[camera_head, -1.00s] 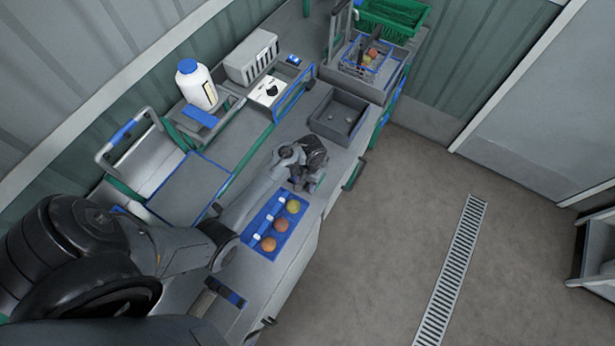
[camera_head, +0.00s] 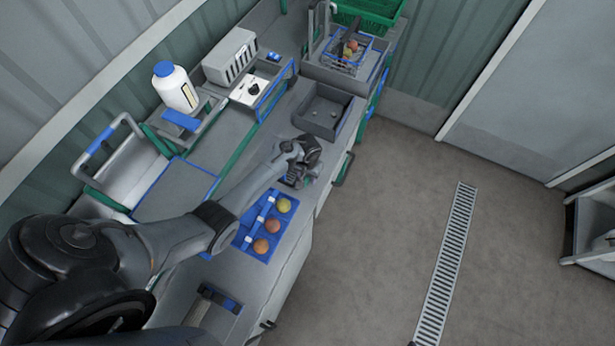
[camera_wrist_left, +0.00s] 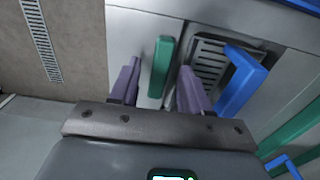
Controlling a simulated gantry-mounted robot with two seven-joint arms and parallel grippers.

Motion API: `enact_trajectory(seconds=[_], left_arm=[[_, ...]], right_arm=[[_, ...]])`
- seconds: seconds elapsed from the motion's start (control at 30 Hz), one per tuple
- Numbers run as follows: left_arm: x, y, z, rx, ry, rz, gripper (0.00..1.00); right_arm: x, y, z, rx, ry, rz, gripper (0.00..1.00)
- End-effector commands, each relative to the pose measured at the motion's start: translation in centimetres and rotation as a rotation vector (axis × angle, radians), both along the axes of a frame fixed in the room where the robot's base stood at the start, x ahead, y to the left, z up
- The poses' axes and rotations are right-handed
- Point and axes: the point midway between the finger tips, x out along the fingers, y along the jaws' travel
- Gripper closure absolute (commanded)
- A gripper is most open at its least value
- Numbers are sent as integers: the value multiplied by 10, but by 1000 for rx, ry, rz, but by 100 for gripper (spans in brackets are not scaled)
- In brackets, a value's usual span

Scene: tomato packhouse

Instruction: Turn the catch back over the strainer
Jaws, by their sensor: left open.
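A dark slotted grate, which looks like the strainer (camera_wrist_left: 206,62), is set in the pale worktop near its front edge in the left wrist view. A blue bar (camera_wrist_left: 240,82) rises at its right. An upright green bar, which looks like the catch (camera_wrist_left: 161,66), stands left of the grate, beside it rather than across it. My left gripper (camera_wrist_left: 158,78) is open, with one purple finger on each side of the green bar; I cannot tell if either touches it. In the head view my left gripper (camera_head: 298,172) is low over the worktop and hides most of this spot. My right gripper is not in view.
A blue tray (camera_head: 238,240) with three tomatoes lies on the near side of the gripper. A grey open bin (camera_head: 313,127) stands just beyond it. A white bottle with a blue cap (camera_head: 176,88) stands at the back.

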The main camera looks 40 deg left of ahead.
Motion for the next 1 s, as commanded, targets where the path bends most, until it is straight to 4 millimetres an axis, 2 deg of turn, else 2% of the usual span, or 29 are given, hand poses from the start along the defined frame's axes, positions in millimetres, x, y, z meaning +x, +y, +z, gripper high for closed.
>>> enact_trajectory(seconds=[0.13, 0.43, 0.73, 0.77, 1.0], left_arm=[[0, 1, -8, 1, 1, 0, 53], [0, 1, -9, 1, 0, 0, 53], [-1, 1, -9, 1, 0, 0, 98], [-1, 1, -9, 1, 0, 0, 100], [0, 1, -8, 2, 1, -11, 100]], right_arm=[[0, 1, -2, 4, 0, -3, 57], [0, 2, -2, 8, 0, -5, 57], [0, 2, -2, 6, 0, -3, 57], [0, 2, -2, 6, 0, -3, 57], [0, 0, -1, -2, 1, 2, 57]])
